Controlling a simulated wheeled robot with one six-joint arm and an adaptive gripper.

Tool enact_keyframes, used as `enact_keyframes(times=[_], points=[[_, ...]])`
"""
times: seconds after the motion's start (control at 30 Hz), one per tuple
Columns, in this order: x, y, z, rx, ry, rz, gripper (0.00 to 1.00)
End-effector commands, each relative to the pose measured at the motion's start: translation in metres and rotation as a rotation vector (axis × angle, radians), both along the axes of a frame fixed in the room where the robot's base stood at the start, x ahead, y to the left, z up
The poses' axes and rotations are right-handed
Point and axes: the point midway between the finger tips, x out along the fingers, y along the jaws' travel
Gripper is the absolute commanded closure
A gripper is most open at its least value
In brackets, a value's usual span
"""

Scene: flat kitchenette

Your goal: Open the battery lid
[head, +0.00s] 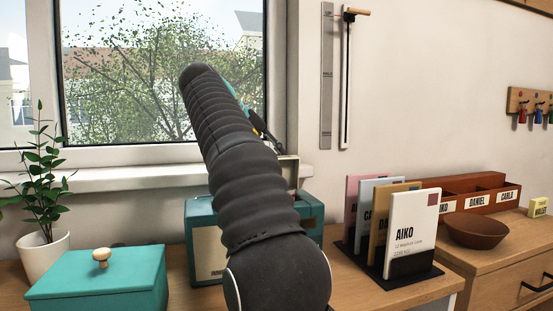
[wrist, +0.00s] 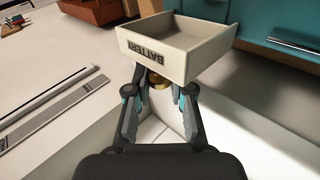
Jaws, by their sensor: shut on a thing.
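The battery lid (wrist: 152,60) is a cream, tray-like piece with "BATTERY" on its front, which reads upside down in the wrist view. My gripper (wrist: 160,90) is shut on the knob, one finger on each side. In the head view my arm hides most of the gripper and the lid. A pale edge (head: 289,168) shows beside my arm, above the teal radio-like box (head: 206,243). I cannot tell whether the lid still touches that box.
A teal box with a wooden knob (head: 95,284) and a potted plant (head: 42,252) stand at left. Name cards (head: 412,235), a brown bowl (head: 477,233) and a red-brown sorter (head: 467,192) stand at right. The window (head: 150,75) is behind my arm.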

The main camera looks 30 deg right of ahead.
Motion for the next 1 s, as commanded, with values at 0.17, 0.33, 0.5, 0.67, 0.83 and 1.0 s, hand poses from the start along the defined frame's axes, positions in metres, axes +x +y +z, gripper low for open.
enact_keyframes(times=[0.17, 0.33, 0.5, 0.67, 0.83, 1.0], points=[[0.0006, 0.0, -0.0012, 0.001, 0.005, -0.001, 1.0], [0.0007, 0.0005, -0.0013, 0.001, 0.005, 0.001, 1.0], [0.0006, 0.0005, -0.0012, 0.001, 0.004, 0.0, 0.55], [0.0005, 0.0005, -0.0007, 0.001, 0.003, 0.001, 0.55], [0.0004, 0.0005, -0.0004, 0.001, 0.003, 0.0, 0.55], [-0.0008, 0.0007, 0.0003, -0.001, -0.006, 0.001, 0.55]])
